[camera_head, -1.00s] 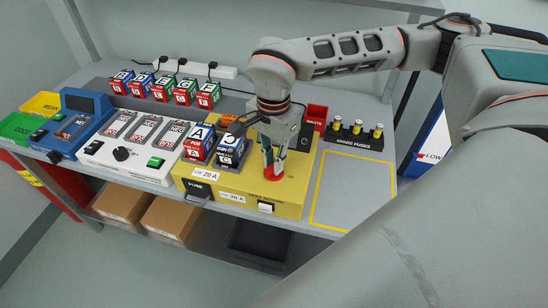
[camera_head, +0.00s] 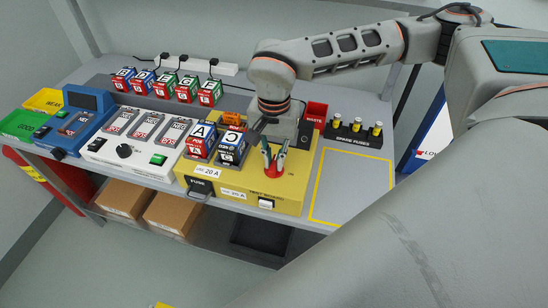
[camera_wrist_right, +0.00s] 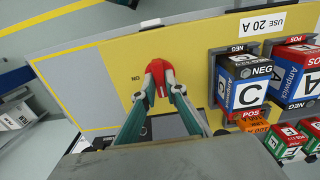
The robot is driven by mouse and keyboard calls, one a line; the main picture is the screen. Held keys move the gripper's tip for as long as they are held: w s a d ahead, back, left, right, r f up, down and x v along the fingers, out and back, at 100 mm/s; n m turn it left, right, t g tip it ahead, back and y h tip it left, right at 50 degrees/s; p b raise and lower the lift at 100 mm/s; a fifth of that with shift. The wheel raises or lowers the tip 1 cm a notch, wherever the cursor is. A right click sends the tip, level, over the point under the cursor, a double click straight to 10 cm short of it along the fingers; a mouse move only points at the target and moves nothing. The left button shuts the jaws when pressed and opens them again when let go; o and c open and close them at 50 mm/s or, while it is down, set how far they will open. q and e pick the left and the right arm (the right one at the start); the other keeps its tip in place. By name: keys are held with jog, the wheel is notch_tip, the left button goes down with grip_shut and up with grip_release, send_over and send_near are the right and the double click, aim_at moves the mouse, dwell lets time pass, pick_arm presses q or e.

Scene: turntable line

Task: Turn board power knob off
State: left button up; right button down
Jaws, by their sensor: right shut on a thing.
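The yellow test board (camera_head: 240,192) stands at the front of the bench, with a red round knob (camera_head: 274,171) near its right end. My right gripper (camera_head: 275,160) reaches down over the knob. In the right wrist view, the two green-and-grey fingers (camera_wrist_right: 160,88) are shut on the red knob (camera_wrist_right: 158,72), one on each side. An upside-down "ON" mark (camera_wrist_right: 136,78) is printed on the yellow face beside the knob. My left gripper is not in view.
Batteries A (camera_head: 201,139) and C (camera_head: 231,145) stand on the board just left of the gripper. Spare fuses (camera_head: 355,131) and a red waste bin (camera_head: 316,112) are behind right. A yellow-outlined area (camera_head: 348,188) on the right is empty.

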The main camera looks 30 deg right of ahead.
aim_at(274, 163)
jog(key=shift+w, duration=0.1)
jog(key=c, duration=2.1)
grip_release()
notch_tip(274, 163, up, 12)
jog(key=shift+r, duration=0.1)
